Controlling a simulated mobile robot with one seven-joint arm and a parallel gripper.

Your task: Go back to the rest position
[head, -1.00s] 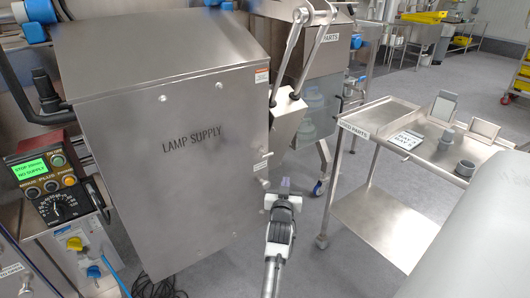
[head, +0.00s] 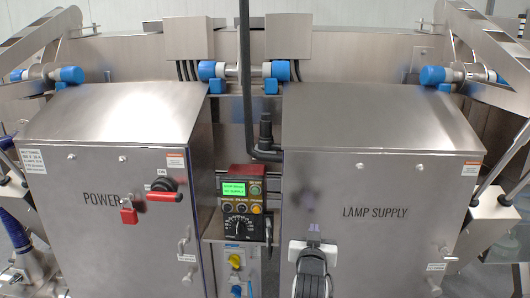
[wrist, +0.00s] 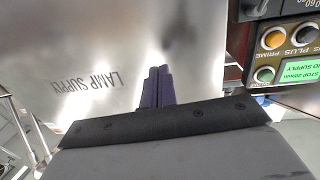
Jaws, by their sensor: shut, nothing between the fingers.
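My gripper (head: 314,238) stands in front of the lower left part of the lamp supply cabinet (head: 385,170) in the head view. Its fingers are together with nothing between them. In the wrist view the dark fingers (wrist: 154,88) point toward the cabinet's steel face (wrist: 100,40), where the lettering appears upside down. I cannot tell the exact gap between the fingertips and the steel.
A control box (head: 242,205) with a lit green screen sits left of my gripper, between the two cabinets. The power cabinet (head: 105,180) has a red lever (head: 164,196) and a red padlock-like block (head: 128,214). Steel arms slope down at both sides.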

